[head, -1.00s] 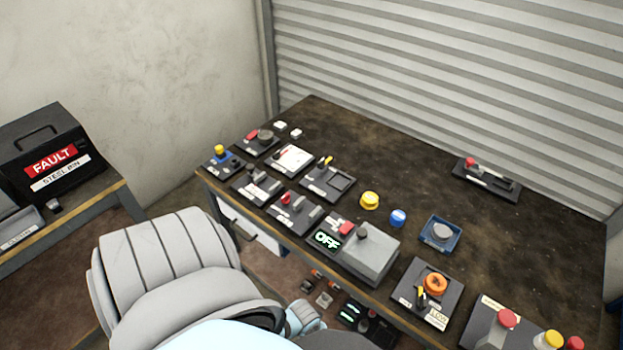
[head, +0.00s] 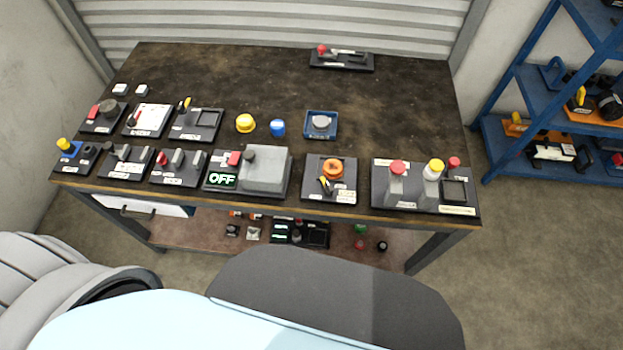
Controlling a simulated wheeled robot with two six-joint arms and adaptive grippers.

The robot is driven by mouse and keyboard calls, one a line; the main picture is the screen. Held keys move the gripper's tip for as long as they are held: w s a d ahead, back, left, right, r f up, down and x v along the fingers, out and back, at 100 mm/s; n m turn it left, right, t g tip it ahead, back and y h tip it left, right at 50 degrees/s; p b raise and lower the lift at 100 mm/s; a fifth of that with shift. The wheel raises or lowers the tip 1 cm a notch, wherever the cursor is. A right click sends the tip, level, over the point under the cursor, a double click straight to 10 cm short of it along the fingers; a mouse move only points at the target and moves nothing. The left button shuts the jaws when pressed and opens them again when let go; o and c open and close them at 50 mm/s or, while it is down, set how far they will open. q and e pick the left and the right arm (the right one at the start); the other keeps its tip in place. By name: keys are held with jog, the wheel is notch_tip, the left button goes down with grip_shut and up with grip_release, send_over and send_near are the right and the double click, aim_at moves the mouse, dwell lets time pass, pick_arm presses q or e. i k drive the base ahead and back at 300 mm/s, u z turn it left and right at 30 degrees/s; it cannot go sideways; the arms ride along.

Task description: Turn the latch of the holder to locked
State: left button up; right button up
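Several devices stand on a dark workbench (head: 230,75). A black plate (head: 311,190) at its front edge, right of centre, bears an orange ring-shaped part (head: 331,168) and a yellow-and-black lever (head: 325,185). Another black holder (head: 203,122) with a square recess and a yellow-tipped lever (head: 184,104) stands further left. Labels are too small to read, so I cannot tell which is the holder with the latch, or the latch's position. Neither gripper shows in the head view.
A grey box with a green OFF display (head: 222,179) stands left of the orange part. A panel with red and yellow tops (head: 415,201) stands to its right. A yellow cap (head: 245,123), a blue cap (head: 278,127) and a blue tray (head: 309,132) lie behind. A blue shelf (head: 500,135) stands right.

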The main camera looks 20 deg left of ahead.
aim_at(328, 189)
jog(key=u, duration=2.25)
jog(key=k, duration=1.6)
jog(key=z, duration=1.95)
jog(key=i, duration=0.5)
jog(key=z, duration=0.05)
